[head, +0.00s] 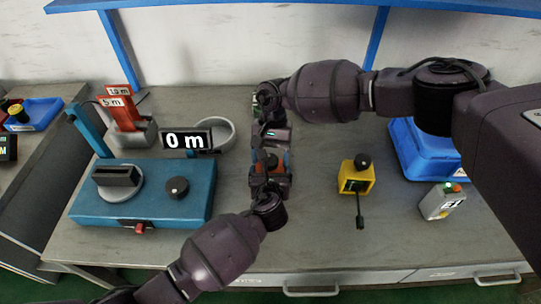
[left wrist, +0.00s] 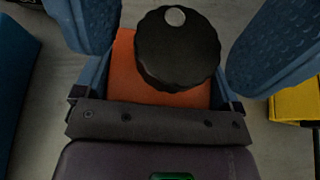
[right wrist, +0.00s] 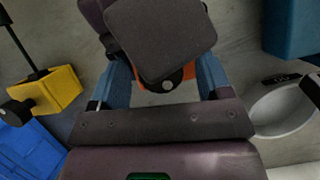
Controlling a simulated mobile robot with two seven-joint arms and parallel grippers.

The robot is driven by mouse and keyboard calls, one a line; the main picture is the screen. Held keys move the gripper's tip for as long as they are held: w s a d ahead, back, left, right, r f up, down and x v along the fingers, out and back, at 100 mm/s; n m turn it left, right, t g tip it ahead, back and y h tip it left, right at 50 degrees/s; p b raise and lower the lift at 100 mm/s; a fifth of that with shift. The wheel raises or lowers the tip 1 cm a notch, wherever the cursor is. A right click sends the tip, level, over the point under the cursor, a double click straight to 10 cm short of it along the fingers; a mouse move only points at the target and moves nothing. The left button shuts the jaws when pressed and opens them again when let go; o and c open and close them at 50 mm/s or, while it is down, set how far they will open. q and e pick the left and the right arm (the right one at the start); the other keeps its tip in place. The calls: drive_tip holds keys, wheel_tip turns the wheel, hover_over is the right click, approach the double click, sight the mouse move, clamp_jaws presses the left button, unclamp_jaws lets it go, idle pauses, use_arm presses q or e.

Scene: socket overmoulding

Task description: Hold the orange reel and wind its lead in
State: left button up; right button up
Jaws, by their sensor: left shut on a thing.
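The orange reel (left wrist: 124,72) with its black round knob (left wrist: 177,48) is between my grippers. In the head view only slivers of orange show where my two hands meet. My left gripper (head: 270,171) is shut on the reel's body. My right gripper (head: 272,149) faces it from the far side. In the left wrist view, two blue fingers stand apart on either side of the knob with visible gaps, and they look like my right gripper's. In the right wrist view a dark block hides most of the reel (right wrist: 150,80). I cannot make out the orange reel's lead.
A yellow reel (head: 352,180) with a black knob and lead stands to the right. Beyond it are a blue case (head: 405,150) and a small grey box (head: 441,202). A blue machine (head: 150,208), a "0 m" sign (head: 187,141) and a grey ring (head: 229,134) are at left.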

drive_tip(key=c, duration=0.9)
drive_tip(key=shift+m+y, duration=0.3)
drive_tip(key=shift+m, duration=0.1)
drive_tip(key=shift+d+m+t+y, duration=0.1)
drive_tip(key=shift+m+t+y, duration=0.3)
drive_tip(key=shift+m, duration=0.9)
drive_tip(key=shift+d+m+t+y, duration=0.1)
drive_tip(key=shift+m+y, duration=0.5)
drive_tip(key=shift+m, duration=0.7)
drive_tip(key=shift+a, duration=0.1)
drive_tip(key=o, duration=1)
drive_tip(key=shift+c, duration=0.2)
